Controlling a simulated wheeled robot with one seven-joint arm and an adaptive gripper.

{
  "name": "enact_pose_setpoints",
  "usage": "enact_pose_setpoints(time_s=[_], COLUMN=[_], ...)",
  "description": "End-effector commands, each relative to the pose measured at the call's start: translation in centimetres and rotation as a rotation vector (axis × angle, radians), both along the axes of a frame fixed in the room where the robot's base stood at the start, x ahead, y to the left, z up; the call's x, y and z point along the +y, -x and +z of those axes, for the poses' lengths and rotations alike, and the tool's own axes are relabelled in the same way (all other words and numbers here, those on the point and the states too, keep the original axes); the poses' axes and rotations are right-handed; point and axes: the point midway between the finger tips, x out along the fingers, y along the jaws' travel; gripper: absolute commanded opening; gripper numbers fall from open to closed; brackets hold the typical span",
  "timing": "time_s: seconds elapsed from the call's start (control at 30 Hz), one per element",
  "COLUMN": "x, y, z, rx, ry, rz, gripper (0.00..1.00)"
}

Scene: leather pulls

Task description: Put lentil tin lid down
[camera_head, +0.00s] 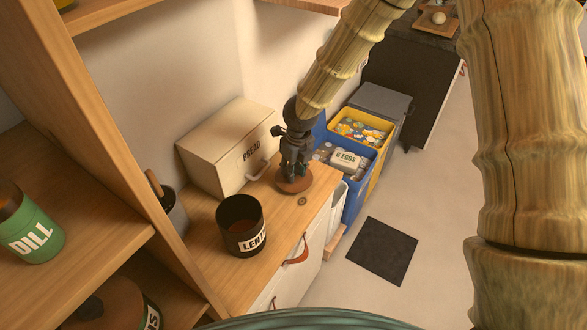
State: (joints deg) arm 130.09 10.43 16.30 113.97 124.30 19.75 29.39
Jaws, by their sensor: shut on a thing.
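The lentil tin lid (294,184) is a round brown wooden disc. My gripper (293,172) points down and is shut on the lid's top, where its fingers hide the grip. The lid is level, over the right part of the wooden counter (290,218), just right of the bread box. I cannot tell whether it touches the counter. The dark lentil tin (241,226) stands upright and uncovered on the counter, to the left and nearer, apart from the lid.
A cream bread box (222,150) with a handle stands behind. A grey pot (174,212) stands at the left beside the shelf upright. The counter's right edge is close to the lid, with blue and yellow bins (358,128) beyond it. Counter between tin and lid is clear.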

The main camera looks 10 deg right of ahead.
Motion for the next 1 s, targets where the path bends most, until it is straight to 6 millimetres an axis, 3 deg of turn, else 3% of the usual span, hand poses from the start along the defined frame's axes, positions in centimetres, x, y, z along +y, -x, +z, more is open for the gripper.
enact_pose_setpoints(time_s=[0.57, 0.6, 0.67, 0.7, 1.0], x=[0.02, 0.02, 0.02, 0.02, 0.01], y=[0.0, 0.0, 0.0, 0.01, 0.0], z=[-1.1, -0.98, -0.99, -1.0, -0.9], rx=[-0.001, -0.001, -0.001, -0.001, -0.001], ry=[0.0, 0.0, 0.0, 0.0, 0.0], rz=[0.001, 0.001, 0.0, 0.0, 0.0], gripper=[0.04, 0.35, 0.46, 0.5, 0.5])
